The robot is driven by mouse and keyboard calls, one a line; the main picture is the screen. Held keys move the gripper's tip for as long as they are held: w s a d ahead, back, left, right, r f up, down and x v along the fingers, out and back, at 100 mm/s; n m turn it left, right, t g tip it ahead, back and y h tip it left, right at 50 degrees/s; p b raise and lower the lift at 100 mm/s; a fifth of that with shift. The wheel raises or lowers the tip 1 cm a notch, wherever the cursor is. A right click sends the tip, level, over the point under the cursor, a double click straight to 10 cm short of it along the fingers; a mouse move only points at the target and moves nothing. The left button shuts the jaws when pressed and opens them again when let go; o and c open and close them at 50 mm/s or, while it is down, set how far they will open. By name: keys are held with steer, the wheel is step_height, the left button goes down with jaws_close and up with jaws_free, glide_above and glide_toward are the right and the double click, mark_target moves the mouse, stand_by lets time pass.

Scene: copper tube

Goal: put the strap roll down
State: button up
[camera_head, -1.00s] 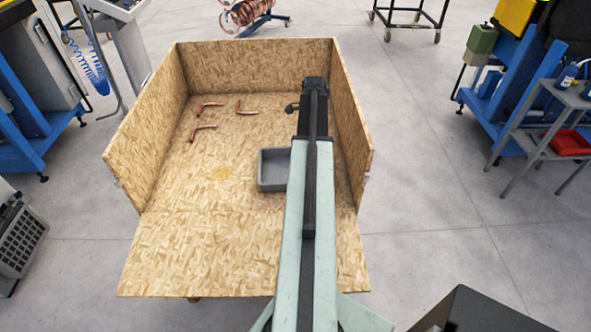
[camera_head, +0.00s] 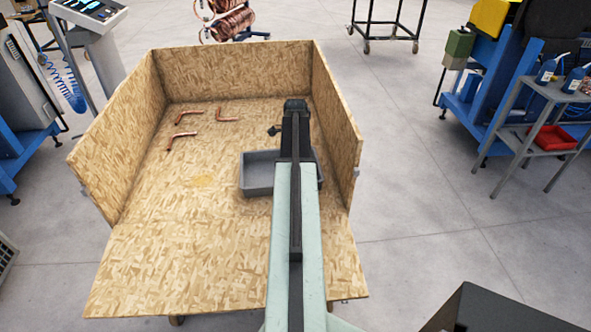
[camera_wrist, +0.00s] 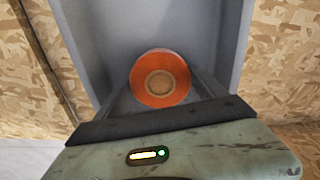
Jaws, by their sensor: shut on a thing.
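The strap roll (camera_wrist: 160,80) is an orange disc with a tan core. In the wrist view it sits between the two fingers of my gripper (camera_wrist: 160,84), which is shut on it. Behind it is the inside of the grey tray (camera_wrist: 110,22), so the roll is held over the tray. Whether it touches the tray floor I cannot tell. In the head view my gripper (camera_head: 283,130) is over the tray (camera_head: 256,188), and the arm hides the roll and part of the tray.
The tray stands inside a chipboard crate (camera_head: 150,225) with walls at left, back and right and an open front. Several bent copper tubes (camera_head: 187,116) lie at the back left of the crate floor. The floor's left and front parts are clear.

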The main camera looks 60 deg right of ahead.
steer(key=shift+f, duration=0.1)
steer(key=o, duration=1.6)
steer(key=shift+o, duration=0.2)
step_height(320, 180, up, 12)
steer(key=p, duration=1.2)
steer(key=shift+r, duration=0.2)
